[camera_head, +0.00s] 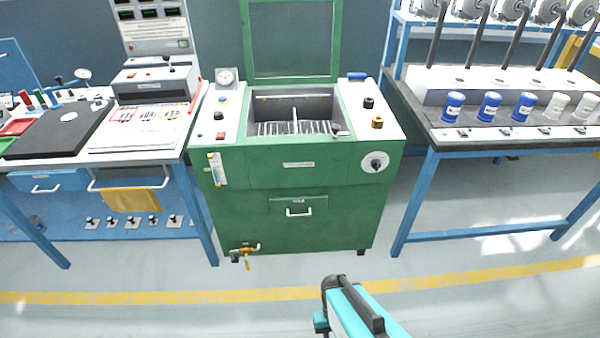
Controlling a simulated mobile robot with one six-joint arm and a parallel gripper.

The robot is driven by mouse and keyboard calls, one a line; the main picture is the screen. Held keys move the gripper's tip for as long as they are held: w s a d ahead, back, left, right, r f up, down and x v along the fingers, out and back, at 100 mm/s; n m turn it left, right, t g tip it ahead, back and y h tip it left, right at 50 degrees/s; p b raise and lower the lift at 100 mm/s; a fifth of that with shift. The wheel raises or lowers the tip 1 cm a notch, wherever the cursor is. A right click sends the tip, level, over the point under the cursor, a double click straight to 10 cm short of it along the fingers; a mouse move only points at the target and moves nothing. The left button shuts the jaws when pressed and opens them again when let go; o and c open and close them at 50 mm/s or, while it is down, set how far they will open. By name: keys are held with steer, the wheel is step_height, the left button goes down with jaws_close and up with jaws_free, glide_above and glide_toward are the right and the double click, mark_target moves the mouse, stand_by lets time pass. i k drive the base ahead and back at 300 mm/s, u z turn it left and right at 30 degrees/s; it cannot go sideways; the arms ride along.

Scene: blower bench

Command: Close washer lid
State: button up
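The washer (290,206) is a green cabinet standing between two blue benches. Its lid (338,40), a green frame around a dark see-through pane, stands upright at the back, wide open; its top edge is cut off by the picture. Below it, the grey basin (258,106) is uncovered and shows a divider and a light slatted rack inside. My arm shows as a teal and dark part at the bottom of the picture, in front of the washer and apart from it. My gripper cannot be made out.
A bench with a black mat (62,130) and papers stands left. A bench with blue cups (490,106), white cups (556,106) and slanted posts stands right. Drain valve (246,250) sticks out low on the washer's front. The floor (180,275) before it is clear, crossed by a yellow line.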

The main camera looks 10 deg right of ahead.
mark_target(332, 79)
steer(key=z, duration=0.05)
steer(key=i, duration=0.9)
steer(key=z, duration=1)
steer(key=k, duration=0.4)
steer(key=u, duration=0.05)
